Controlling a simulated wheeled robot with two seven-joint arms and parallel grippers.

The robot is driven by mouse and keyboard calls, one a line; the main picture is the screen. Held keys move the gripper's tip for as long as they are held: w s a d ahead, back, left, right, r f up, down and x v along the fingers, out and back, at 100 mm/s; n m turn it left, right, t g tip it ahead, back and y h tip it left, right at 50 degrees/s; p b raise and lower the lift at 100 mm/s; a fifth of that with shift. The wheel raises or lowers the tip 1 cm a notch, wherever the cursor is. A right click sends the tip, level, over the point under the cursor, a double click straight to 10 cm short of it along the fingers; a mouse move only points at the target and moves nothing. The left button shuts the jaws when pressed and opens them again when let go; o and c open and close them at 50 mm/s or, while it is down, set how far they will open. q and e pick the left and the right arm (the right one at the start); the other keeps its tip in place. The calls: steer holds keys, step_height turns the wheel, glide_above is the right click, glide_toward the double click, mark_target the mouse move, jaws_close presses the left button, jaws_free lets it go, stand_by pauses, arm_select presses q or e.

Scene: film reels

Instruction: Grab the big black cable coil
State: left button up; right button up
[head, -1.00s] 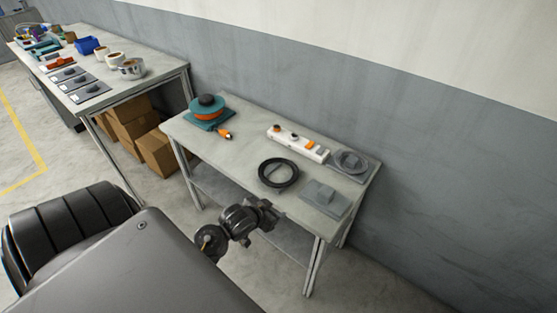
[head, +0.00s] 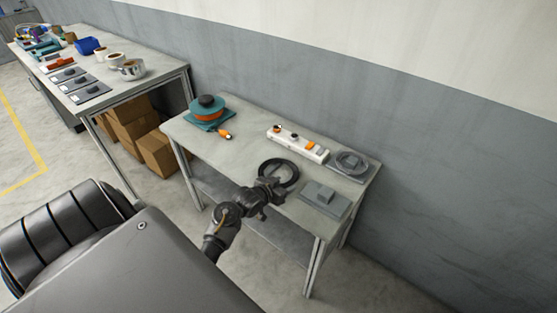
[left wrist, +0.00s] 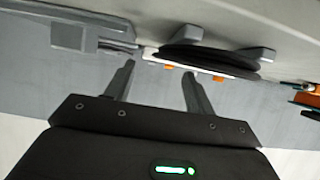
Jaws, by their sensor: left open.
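The big black cable coil (head: 296,169) lies flat on the small grey table, near its front middle. In the left wrist view the coil (left wrist: 208,56) shows edge-on as a dark band, just beyond the fingers and toward the right one. My left gripper (head: 277,190) is open and empty at the coil's near side, covering part of its near rim. In the left wrist view my left gripper (left wrist: 159,73) has its two fingers apart with nothing between them. I cannot tell whether a finger touches the coil. My right gripper is not in view.
A white power strip (head: 297,144) lies behind the coil. A grey coil on a plate (head: 351,163) and a grey block on a plate (head: 324,199) are to the right. The table's front edge (head: 215,181) is close to my arm.

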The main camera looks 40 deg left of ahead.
mark_target(290, 181)
arm_select(q)
steer(key=shift+x, duration=2.7)
steer(key=shift+s, duration=0.1)
steer(key=shift+c, duration=0.2)
jaws_close()
